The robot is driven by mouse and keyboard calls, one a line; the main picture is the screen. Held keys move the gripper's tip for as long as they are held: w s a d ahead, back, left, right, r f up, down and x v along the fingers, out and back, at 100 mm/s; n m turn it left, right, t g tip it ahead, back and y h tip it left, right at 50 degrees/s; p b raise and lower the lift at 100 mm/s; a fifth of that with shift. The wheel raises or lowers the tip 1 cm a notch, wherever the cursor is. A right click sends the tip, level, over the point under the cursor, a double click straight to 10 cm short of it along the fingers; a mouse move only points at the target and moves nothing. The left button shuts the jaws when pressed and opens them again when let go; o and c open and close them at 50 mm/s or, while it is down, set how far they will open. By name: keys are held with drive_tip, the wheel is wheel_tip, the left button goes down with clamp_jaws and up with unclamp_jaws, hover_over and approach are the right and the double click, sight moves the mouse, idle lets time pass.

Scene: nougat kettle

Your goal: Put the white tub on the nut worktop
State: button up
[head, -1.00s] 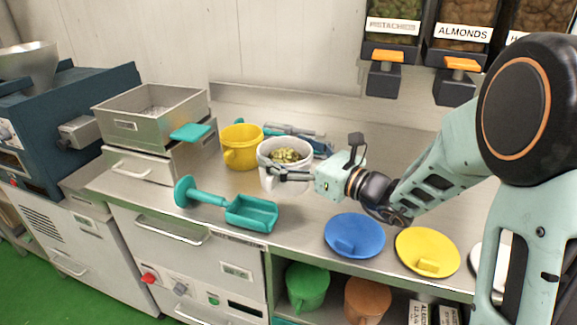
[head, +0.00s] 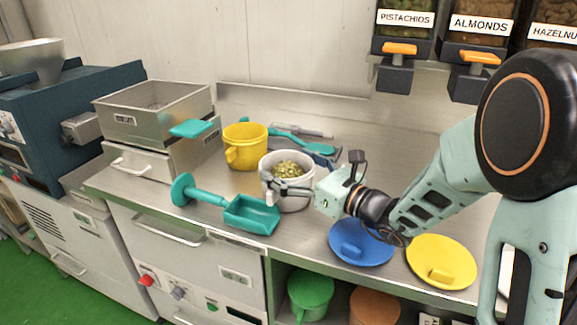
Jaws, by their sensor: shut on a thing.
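The white tub (head: 287,200) holds greenish nuts (head: 289,169) and is upright at the middle of the steel worktop (head: 222,180). My gripper (head: 272,186) is shut on the white tub, reaching it from the right. The near side of the tub is partly hidden by my gripper. The tub is over the worktop; I cannot tell whether its base touches the surface.
A yellow tub (head: 244,149) is just left of the white tub. A teal scoop (head: 246,213) lies in front. Blue lid (head: 359,243) and yellow lid (head: 441,263) lie at the front right. Steel drawers (head: 152,118) stand left. Dispensers (head: 470,70) hang at the back right.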

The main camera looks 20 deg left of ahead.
drive_tip(key=o, duration=2)
drive_tip(key=shift+f, duration=0.1)
drive_tip(key=shift+c, duration=0.2)
drive_tip(key=shift+r+p, duration=0.3)
drive_tip(key=shift+r, duration=0.05)
drive_tip(key=v, duration=1.2)
drive_tip(key=shift+f+p, duration=0.15)
drive_tip(key=shift+p, duration=0.2)
